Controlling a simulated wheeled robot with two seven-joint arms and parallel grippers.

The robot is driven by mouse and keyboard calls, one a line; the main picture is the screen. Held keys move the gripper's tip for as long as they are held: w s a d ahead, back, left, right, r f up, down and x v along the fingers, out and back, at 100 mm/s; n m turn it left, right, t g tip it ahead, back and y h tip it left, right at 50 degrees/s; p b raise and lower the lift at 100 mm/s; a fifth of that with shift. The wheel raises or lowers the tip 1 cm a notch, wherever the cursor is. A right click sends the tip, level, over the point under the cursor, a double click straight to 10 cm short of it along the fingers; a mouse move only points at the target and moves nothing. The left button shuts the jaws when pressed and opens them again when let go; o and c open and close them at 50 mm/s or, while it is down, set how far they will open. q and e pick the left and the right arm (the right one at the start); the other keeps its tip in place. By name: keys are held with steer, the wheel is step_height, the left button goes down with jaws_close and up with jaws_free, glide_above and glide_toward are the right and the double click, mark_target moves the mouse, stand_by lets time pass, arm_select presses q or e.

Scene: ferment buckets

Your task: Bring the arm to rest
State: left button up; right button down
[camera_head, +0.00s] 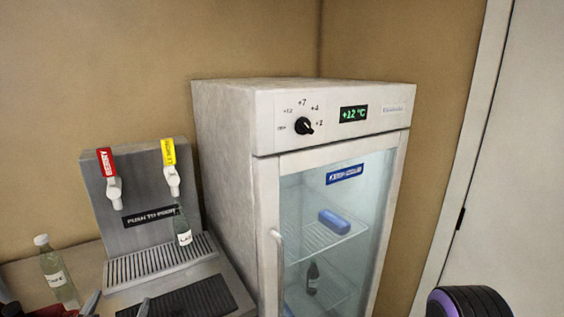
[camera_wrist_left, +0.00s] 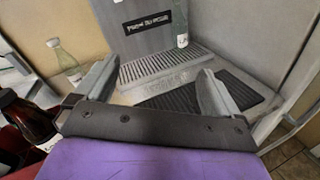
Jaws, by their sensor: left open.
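My left gripper (camera_head: 117,305) shows at the bottom left of the head view, only its fingertips visible. In the left wrist view my left gripper (camera_wrist_left: 156,85) is open, its two grey fingers wide apart with nothing between them. It is in front of the steel tap dispenser (camera_head: 140,212) and its drip tray (camera_head: 160,262). A clear bottle (camera_head: 183,228) stands on the tray under the yellow-handled tap (camera_head: 170,165). My right gripper is in neither view.
A white glass-door fridge (camera_head: 222,180) stands right of the dispenser, door shut, display reading +12 °C. It holds a blue object (camera_head: 334,221) and a dark bottle (camera_head: 313,278). A clear bottle (camera_head: 56,272) stands left of the dispenser. Dark brown bottles (camera_wrist_left: 28,115) are close left of my gripper.

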arm_select(q)
steer(key=s+d+f+m+g+b, duration=0.1)
steer(key=s+f+m+g+b, duration=0.3)
steer(key=f+m, duration=0.8)
steer(key=s+d+f+m+g+b, duration=0.15)
steer(key=s+f+m+g, duration=0.5)
steer(key=f, duration=0.65)
steer(key=s+d+f+m+g+b, duration=0.2)
steer(key=s+f+m, duration=0.7)
steer(key=s+f, duration=0.6)
steer(key=s+g+b, duration=0.1)
steer(key=s+b, duration=0.1)
steer(key=shift+s+f, duration=0.25)
steer(key=shift+s, duration=0.05)
